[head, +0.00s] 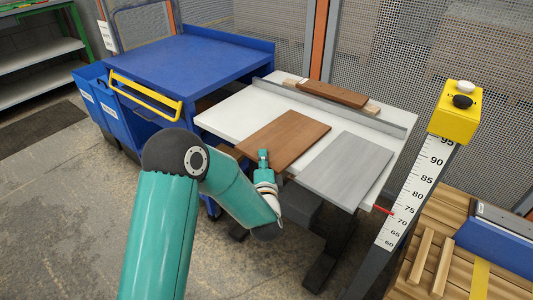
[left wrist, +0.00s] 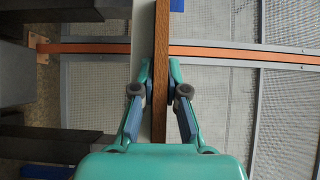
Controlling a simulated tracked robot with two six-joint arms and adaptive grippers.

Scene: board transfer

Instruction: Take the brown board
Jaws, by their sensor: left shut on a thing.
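The brown board (head: 288,136) lies flat at the front left of the white table top (head: 222,118), its near edge reaching the table's front edge. My left gripper (head: 263,160) is at that near edge. In the left wrist view the edge of the brown board (left wrist: 160,50) runs between the two fingers of my left gripper (left wrist: 160,85), which is shut on it. I cannot tell whether the board is raised off the table. My right gripper is not in view.
A grey board (head: 346,163) lies right of the brown one. A darker brown piece (head: 332,94) sits behind the metal rail (head: 340,108). A blue cart (head: 190,65) stands left, a height scale (head: 410,192) with a yellow button box (head: 458,112) right.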

